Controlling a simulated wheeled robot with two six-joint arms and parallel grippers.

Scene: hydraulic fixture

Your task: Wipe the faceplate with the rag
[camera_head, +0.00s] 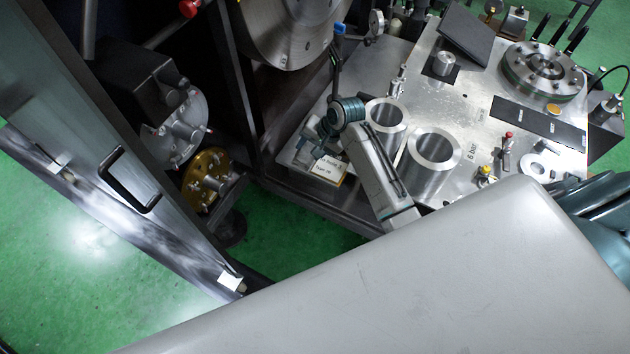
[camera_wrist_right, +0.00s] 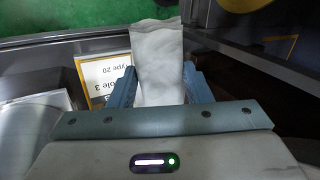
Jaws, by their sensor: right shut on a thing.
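My right gripper (camera_wrist_right: 158,92) is shut on a whitish-grey rag (camera_wrist_right: 158,58), which stands out past the fingers in the right wrist view. In the head view my right gripper (camera_head: 318,140) is small and partly hidden, beside a yellow-edged label card (camera_head: 328,170). The card also shows in the wrist view (camera_wrist_right: 103,75), to the left of the rag. A large round steel plate (camera_head: 290,30) stands at the top of the head view, apart from the gripper. I cannot tell for certain that it is the faceplate. My left gripper is not in view.
A metal bench top (camera_head: 455,115) carries two open steel cylinders (camera_head: 433,160), a flanged disc (camera_head: 543,70) and small fittings. At left are a door with a black handle (camera_head: 128,180) and a brass flange (camera_head: 208,180). Green floor (camera_head: 290,235) shows between.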

